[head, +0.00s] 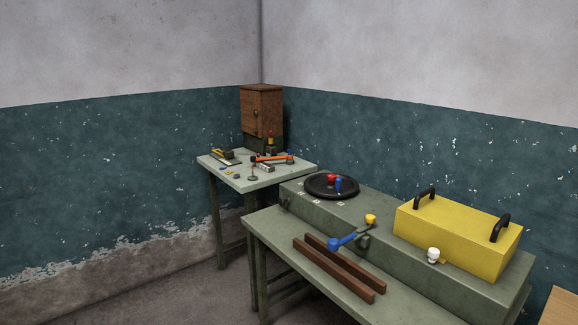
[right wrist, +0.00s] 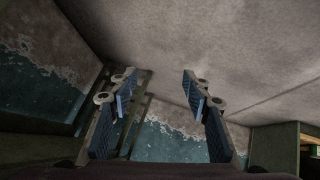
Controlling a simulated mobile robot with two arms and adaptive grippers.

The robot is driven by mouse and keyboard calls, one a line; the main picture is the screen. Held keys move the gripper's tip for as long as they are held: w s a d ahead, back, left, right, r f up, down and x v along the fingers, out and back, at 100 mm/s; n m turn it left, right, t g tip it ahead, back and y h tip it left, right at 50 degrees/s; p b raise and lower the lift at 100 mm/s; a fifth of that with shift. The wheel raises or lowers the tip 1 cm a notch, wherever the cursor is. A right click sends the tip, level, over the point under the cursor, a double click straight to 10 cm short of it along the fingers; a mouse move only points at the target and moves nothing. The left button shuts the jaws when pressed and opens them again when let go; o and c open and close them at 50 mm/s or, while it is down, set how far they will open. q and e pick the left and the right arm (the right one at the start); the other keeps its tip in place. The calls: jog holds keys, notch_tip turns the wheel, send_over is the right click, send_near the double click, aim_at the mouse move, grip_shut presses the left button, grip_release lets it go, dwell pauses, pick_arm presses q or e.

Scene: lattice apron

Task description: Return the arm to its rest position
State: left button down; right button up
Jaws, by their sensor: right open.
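My right gripper (right wrist: 160,95) shows in the right wrist view with its two fingers wide apart. It is open and nothing is between the fingers. Behind the fingers are floor, the peeling teal wall and table legs, and the picture looks tilted. Neither of my arms shows in the head view, so my left gripper is not seen.
A green table (head: 262,226) carries a long green box (head: 300,197), a yellow box with black handles (head: 455,235), a black disc (head: 316,193), a blue lever (head: 340,243) and two brown bars (head: 340,268). A smaller table (head: 212,161) holds tools and a wooden cabinet (head: 261,110). Floor at left is clear.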

jog(key=s+d+f+m+g, duration=0.1)
jog(key=s+f, duration=0.3)
jog(key=s, duration=0.7)
jog(key=s+d+f+m+g+h, duration=0.1)
jog(key=s+d+f+m+g, duration=0.1)
jog(key=s, duration=1)
jog(key=s+d+f+m+g+h, duration=0.1)
jog(key=s+f+g, duration=0.3)
jog(key=s, duration=0.8)
jog(key=shift+d+f+m+g, duration=0.3)
jog(key=shift+d+f+m, duration=0.25)
jog(key=shift+f+m, duration=0.25)
